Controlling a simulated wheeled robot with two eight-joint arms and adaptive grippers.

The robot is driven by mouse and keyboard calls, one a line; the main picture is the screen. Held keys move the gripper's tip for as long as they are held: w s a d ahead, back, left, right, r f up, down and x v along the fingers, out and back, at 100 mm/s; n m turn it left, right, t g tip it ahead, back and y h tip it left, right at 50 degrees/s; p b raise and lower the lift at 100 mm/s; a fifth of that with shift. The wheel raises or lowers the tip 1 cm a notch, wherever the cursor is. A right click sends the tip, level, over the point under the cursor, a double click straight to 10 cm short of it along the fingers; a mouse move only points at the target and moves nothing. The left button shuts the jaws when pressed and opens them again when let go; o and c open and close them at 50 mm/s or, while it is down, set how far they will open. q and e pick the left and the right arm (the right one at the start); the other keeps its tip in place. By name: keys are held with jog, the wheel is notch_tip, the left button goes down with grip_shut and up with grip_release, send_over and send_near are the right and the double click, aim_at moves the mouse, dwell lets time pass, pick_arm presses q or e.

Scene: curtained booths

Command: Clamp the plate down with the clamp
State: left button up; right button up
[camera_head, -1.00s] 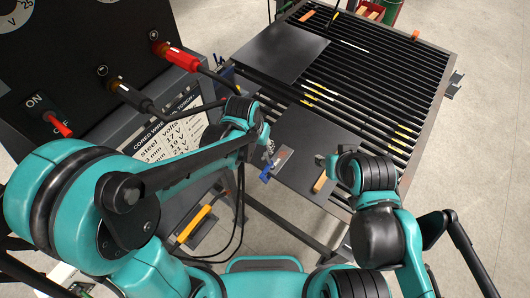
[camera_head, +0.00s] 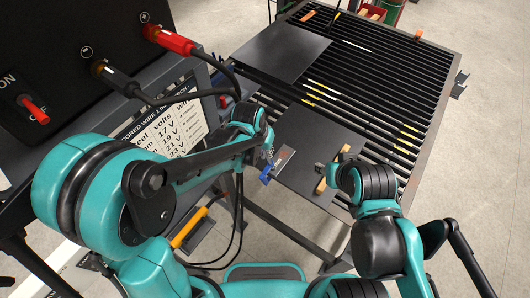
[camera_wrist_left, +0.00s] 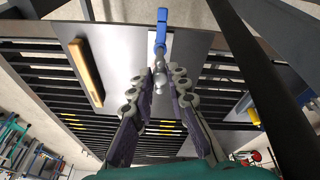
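The dark plate (camera_head: 295,178) lies flat on the near end of the slatted table. It also shows in the left wrist view (camera_wrist_left: 120,62). The clamp, with a blue handle (camera_head: 266,174) and metal body, is at the plate's left edge. In the left wrist view the blue handle (camera_wrist_left: 161,28) points away from my fingers. My left gripper (camera_wrist_left: 163,76) has its fingers on either side of the clamp's metal part; whether they grip it is unclear. My right gripper (camera_head: 324,168) is over the plate by a wooden block (camera_head: 321,186); its fingers are mostly hidden.
A second dark plate (camera_head: 283,50) lies at the table's far left. Yellow-marked slats (camera_head: 402,135) are bare on the right. The welding machine (camera_head: 70,50), with red and black cable plugs, stands close to my left arm. Cables hang between it and the table.

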pick_arm(q)
grip_shut()
jog(key=m, duration=0.2)
jog(key=shift+m+b, duration=0.3)
jog(key=shift+b, duration=0.05)
jog(key=m+b, duration=0.1)
jog(key=m, duration=0.8)
